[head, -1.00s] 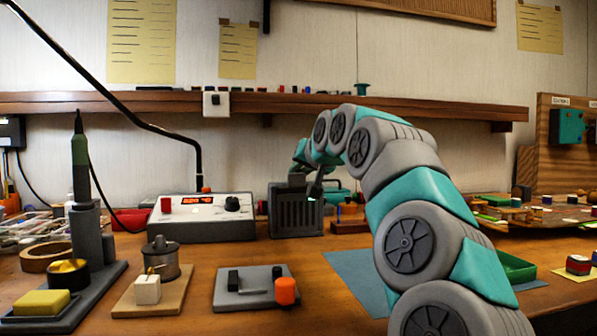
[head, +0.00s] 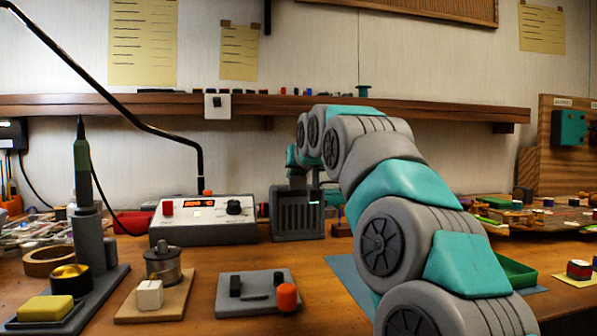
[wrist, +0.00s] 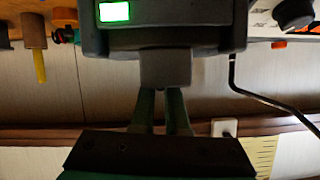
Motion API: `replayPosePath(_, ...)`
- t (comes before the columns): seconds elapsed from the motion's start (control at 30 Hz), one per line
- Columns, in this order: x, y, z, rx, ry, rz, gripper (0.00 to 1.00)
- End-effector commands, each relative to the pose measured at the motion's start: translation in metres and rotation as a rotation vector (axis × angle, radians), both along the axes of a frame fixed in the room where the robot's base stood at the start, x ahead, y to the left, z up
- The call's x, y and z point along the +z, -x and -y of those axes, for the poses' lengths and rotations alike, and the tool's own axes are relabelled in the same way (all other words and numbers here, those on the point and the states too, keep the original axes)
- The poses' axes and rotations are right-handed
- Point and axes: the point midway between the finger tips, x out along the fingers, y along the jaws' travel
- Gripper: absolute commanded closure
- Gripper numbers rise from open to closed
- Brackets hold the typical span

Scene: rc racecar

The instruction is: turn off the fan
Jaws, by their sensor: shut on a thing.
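The fan looks to be the dark grey slotted box (head: 297,220) on the bench, right of the power supply. In the wrist view its grey body (wrist: 200,38) fills the top, with a lit green light (wrist: 114,11) on it. A small grey block (wrist: 166,68) sticks out from the body. My gripper (wrist: 165,92) has its two green fingers shut on this block. In the head view my gripper (head: 297,178) is at the top of the box, small and partly hard to make out.
The power supply (head: 205,230) with a red display stands left of the box. A soldering iron stand (head: 88,245), a metal pot (head: 163,262) and a grey plate with an orange knob (head: 258,305) lie in front. The shelf (head: 400,108) runs behind my arm.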

Motion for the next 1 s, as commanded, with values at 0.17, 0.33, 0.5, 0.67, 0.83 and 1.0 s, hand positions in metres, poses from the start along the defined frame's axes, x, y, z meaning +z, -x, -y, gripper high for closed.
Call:
replayPosePath(0.17, 0.003, 0.001, -0.003, -0.005, 0.156, 0.047, 1.0)
replayPosePath(0.33, 0.0, 0.002, -0.007, -0.003, 0.291, 0.081, 1.0)
replayPosePath(0.5, 0.0, 0.003, -0.011, -0.002, 0.4, 0.113, 1.0)
replayPosePath(0.67, -0.001, 0.004, -0.014, -0.001, 0.472, 0.136, 1.0)
replayPosePath(0.83, -0.001, 0.005, -0.016, 0.001, 0.518, 0.151, 1.0)
replayPosePath(1.0, -0.002, 0.005, -0.017, 0.001, 0.535, 0.156, 1.0)
